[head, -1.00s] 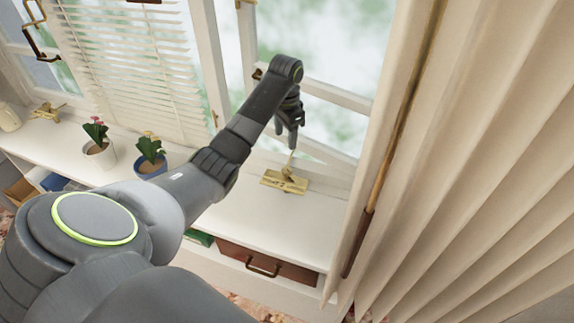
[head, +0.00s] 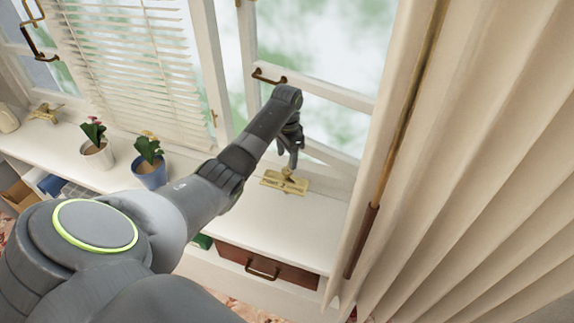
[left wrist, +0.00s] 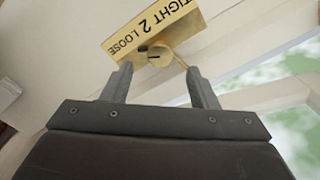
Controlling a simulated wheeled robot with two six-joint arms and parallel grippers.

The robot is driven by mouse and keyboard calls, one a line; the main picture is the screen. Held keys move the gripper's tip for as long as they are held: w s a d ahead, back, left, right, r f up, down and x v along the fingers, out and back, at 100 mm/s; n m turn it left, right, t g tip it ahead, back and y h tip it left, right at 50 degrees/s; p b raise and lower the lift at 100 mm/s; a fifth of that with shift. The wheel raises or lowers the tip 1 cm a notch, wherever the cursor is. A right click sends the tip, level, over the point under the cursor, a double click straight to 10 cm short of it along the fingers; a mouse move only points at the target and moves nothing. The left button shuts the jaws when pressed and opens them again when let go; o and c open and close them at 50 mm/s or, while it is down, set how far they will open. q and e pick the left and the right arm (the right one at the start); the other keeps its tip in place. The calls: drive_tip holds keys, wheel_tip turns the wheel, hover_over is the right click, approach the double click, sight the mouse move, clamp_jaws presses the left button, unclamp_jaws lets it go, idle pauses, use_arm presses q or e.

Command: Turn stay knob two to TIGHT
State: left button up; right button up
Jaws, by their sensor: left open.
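The brass stay plate (head: 285,183) lies on the white window sill below the open window. In the left wrist view the plate (left wrist: 125,42) reads TIGHT, 2 and LOOSE, tilted. Its round brass knob (left wrist: 160,56) has a dark mark on the side toward LOOSE. A thin brass rod runs beside the knob. My left gripper (head: 291,158) points down just above the plate. In the wrist view its open fingers (left wrist: 158,72) stand on either side of the knob's near side; I cannot tell whether they touch it. My right gripper is out of view.
Two potted plants, in a white pot (head: 99,157) and a blue pot (head: 150,174), stand left on the sill (head: 262,222). Another brass stay (head: 45,112) is at far left. The curtain (head: 470,190) hangs close on the right. A wooden drawer (head: 268,266) is below.

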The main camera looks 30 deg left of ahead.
sight(287, 170)
use_arm(q)
wheel_tip(287, 170, down, 5)
idle(0.3)
drive_tip(key=c, duration=1)
